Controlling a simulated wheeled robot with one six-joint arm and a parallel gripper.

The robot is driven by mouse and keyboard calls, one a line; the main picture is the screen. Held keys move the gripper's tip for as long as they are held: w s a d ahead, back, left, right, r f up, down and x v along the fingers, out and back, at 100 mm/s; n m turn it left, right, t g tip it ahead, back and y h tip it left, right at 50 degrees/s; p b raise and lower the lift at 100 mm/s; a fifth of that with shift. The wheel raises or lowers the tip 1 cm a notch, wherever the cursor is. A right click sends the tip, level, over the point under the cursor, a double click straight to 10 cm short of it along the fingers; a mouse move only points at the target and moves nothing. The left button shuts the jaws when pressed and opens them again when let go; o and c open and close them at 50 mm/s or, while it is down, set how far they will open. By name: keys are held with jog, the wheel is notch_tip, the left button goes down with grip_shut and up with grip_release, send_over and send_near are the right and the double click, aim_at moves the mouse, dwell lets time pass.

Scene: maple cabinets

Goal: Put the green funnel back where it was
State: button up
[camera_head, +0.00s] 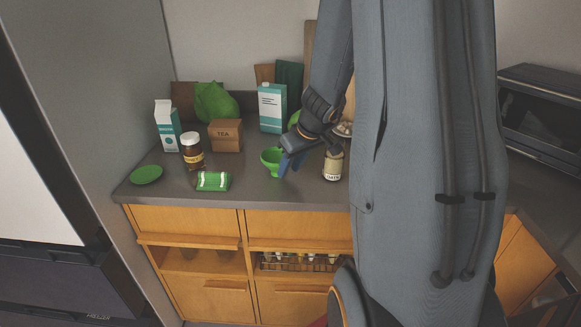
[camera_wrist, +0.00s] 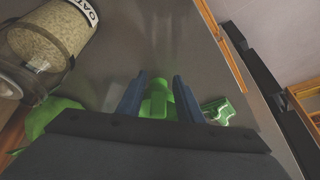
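The green funnel (camera_head: 271,160) is at the middle of the dark counter, wide mouth up in the head view. My gripper (camera_head: 289,164) reaches down beside it, its blue fingers partly in front of the funnel. In the wrist view the green funnel (camera_wrist: 157,100) lies between the two fingers of my gripper (camera_wrist: 160,82). The fingers look apart, with a narrow gap on each side of it. Whether either finger touches it is hard to tell.
An oats jar (camera_head: 333,163) stands close right of my gripper. The counter just before the funnel is clear.

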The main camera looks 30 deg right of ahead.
jog(key=shift+r, duration=0.2)
jog(key=a+v, duration=0.1)
jog(key=v, duration=1.1)
jog(key=s+a+f+g, duration=0.1)
jog(key=s+a+f, duration=0.2)
jog(key=a, duration=0.3)
jog(key=s+a+f+m+g, duration=0.1)
jog(key=s+a+f, duration=0.2)
jog(key=a, duration=0.3)
jog(key=s+a+f+g+h, duration=0.1)
jog(key=s+a+f, duration=0.2)
jog(key=s+a, duration=0.2)
jog(key=shift+s+a+f+g+b, duration=0.25)
jog(key=shift+a+f+g+b, duration=0.15)
jog(key=shift+a, duration=0.3)
jog(key=shift+d, duration=0.1)
jog(key=shift+c, duration=0.6)
